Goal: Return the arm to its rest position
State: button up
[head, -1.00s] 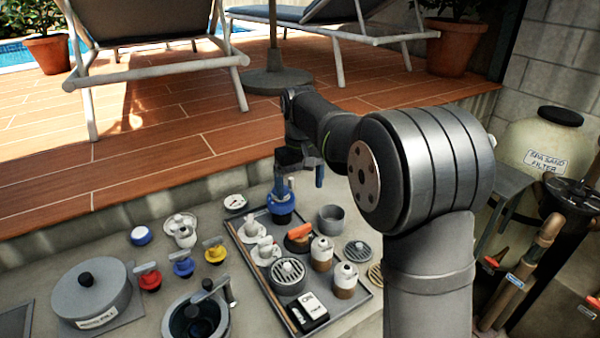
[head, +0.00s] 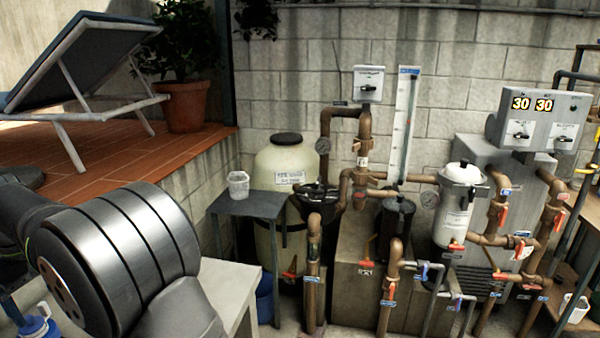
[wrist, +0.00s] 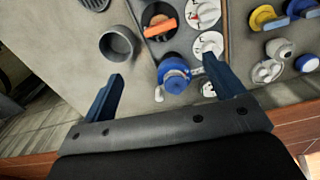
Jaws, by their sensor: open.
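My gripper (wrist: 163,70) shows in the wrist view with its two blue fingers spread wide. Nothing is held between them. A round blue-capped item (wrist: 173,77) shows in the gap between the fingers, apart from both; how far below the fingers it lies is hard to tell. In the head view my own arm fills the lower left, and the gripper itself is out of that frame.
The wrist view shows a grey cup (wrist: 118,44), an orange-handled item (wrist: 160,26), and a yellow valve (wrist: 267,18).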

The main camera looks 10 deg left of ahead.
notch_tip(320, 180, down, 18)
jog(key=shift+r, duration=0.25)
jog(key=shift+r, duration=0.15)
dwell(0.4)
